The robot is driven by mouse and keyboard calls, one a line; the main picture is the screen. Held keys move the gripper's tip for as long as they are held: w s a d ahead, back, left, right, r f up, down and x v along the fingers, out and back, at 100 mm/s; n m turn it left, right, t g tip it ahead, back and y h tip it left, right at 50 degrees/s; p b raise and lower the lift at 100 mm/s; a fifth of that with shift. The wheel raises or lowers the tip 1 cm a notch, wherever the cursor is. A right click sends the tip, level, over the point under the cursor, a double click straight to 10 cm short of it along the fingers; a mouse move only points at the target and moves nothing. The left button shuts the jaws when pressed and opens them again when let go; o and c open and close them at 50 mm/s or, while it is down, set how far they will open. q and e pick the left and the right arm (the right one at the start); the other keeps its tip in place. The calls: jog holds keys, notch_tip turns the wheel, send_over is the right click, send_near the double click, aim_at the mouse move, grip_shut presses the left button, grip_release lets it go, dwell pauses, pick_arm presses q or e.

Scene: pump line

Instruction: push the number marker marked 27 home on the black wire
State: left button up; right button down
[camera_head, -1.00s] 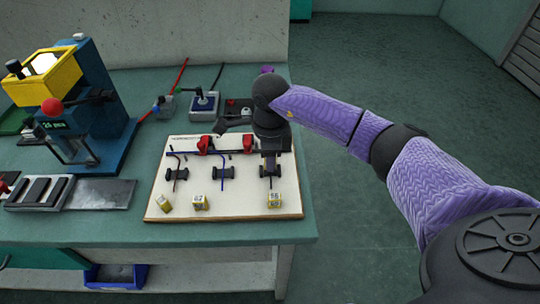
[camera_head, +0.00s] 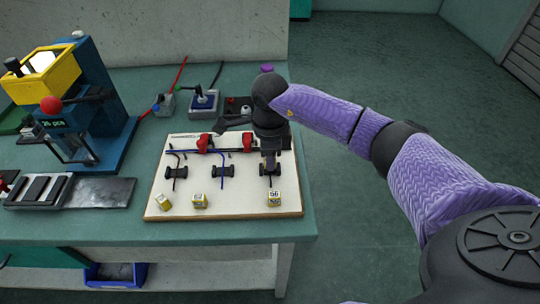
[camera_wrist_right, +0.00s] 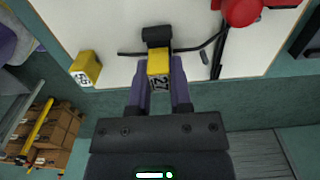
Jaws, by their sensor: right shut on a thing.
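The yellow number marker marked 27 (camera_wrist_right: 158,69) is between the purple fingers of my right gripper (camera_wrist_right: 161,78), which is shut on it. The marker's far end is close to a black clamp block (camera_wrist_right: 156,35); I cannot tell whether they touch. The black wire (camera_wrist_right: 132,53) shows beside the marker; how far the marker sits on it is hidden. In the head view my right gripper (camera_head: 270,163) points down over the rightmost clamp on the white board (camera_head: 235,208), and the marker is not clearly visible there. My left gripper is not in view.
Loose yellow markers lie along the board's front edge, one marked 56 (camera_head: 274,198), another (camera_head: 200,201) in the middle and one (camera_head: 163,202) at left. A blue press (camera_head: 108,130) stands at left.

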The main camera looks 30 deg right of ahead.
jog(key=shift+f, duration=0.2)
jog(key=shift+f, duration=0.15)
dwell(0.3)
jog(key=shift+f+b, duration=0.15)
jog(key=shift+b, duration=0.15)
jog(key=shift+f, duration=0.3)
dwell(0.4)
jog(key=shift+c, duration=1.5)
grip_release()
